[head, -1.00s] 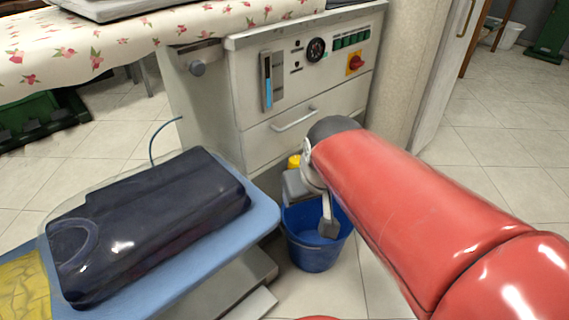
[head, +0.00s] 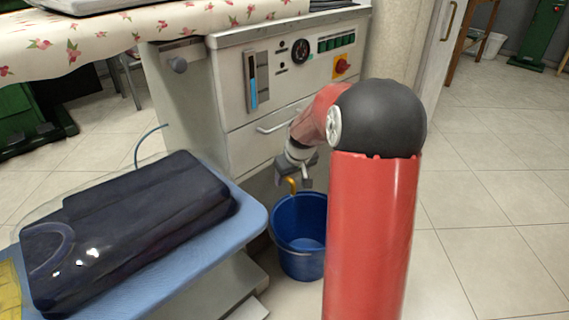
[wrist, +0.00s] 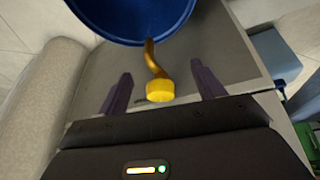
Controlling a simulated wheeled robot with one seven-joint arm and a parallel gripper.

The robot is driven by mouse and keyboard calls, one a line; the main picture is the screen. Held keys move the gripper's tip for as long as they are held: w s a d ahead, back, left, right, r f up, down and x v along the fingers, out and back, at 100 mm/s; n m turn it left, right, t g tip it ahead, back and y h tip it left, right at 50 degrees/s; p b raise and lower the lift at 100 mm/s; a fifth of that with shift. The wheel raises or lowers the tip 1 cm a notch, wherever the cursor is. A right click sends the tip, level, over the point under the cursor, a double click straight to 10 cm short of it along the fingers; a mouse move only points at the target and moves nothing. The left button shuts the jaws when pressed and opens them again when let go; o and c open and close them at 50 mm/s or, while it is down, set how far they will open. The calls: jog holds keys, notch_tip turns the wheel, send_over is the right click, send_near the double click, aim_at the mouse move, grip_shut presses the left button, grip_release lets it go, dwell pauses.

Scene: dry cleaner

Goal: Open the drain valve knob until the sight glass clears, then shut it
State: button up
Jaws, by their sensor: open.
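The drain valve knob (wrist: 160,90) is a yellow cap on a bent brass pipe (wrist: 153,60). In the wrist view it sits between the two dark fingers of my gripper (wrist: 161,75), with a gap on each side. In the head view my gripper (head: 298,180) is open beside the brass spout (head: 291,185), and the knob is hidden there. The sight glass (head: 252,82) is on the front panel, with blue in its lower part and a pale upper part. A blue bucket (head: 302,262) stands on the floor below the spout.
The cream cabinet (head: 225,100) has a drawer handle (head: 280,120) and a red switch (head: 342,66) on its front. A blue board (head: 250,215) with a dark wrapped garment (head: 130,225) is at left. Tiled floor (head: 480,200) is clear at right.

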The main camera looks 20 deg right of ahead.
jog(key=w, duration=0.4)
jog(key=w+d, duration=0.1)
jog(key=w, duration=0.1)
jog(key=shift+w, duration=0.25)
jog(key=shift+w+f, duration=0.2)
jog(key=shift+w, duration=0.1)
jog(key=shift+w+f+b, duration=0.15)
jog(key=shift+f+b, duration=0.15)
jog(key=shift+f, duration=0.05)
jog(key=shift+c, duration=0.2)
jog(key=c, duration=1)
